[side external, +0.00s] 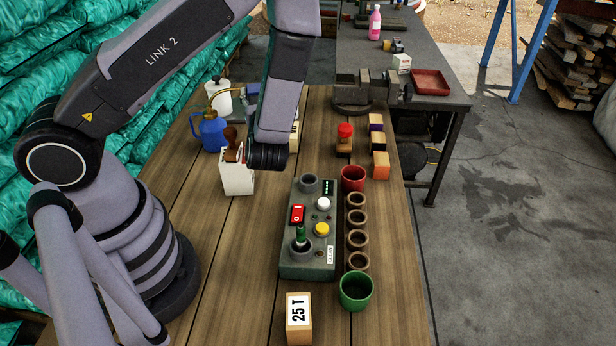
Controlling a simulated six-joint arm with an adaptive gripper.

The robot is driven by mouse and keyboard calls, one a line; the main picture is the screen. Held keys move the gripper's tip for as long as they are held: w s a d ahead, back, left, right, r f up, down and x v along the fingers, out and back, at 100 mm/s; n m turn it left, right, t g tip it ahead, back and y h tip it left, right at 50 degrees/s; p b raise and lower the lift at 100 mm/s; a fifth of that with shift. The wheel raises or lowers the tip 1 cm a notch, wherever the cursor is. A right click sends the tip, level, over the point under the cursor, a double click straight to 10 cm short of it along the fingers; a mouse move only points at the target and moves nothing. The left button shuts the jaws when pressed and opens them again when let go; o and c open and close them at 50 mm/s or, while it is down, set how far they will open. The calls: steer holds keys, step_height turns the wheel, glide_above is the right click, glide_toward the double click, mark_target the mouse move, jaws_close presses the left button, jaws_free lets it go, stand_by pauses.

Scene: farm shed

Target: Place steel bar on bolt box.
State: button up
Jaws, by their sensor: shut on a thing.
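My gripper (267,157) is the dark ribbed end of the arm, low over the middle of the table. I cannot pick out the steel bar. No box is clearly readable as the bolt box. A white box (237,177) with a brown wooden piece (231,146) on or in it stands just left of my gripper.
A grey control panel (308,265) lies to the right and nearer. Beside it are a red cup (353,178), several brown rings (357,220) and a green cup (356,291). A blue can (210,132) and small blocks (380,166) stand farther back.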

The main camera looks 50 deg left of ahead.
steer(key=w+a+n+g+y, duration=0.1)
steer(key=w+a+g, duration=0.1)
steer(key=w+a, duration=0.65)
steer(key=w+f, duration=0.5)
steer(key=f, duration=0.4)
steer(key=shift+w+a+f, duration=0.35)
steer(key=shift+a, duration=0.05)
steer(key=shift+f, duration=0.1)
steer(key=o, duration=1.2)
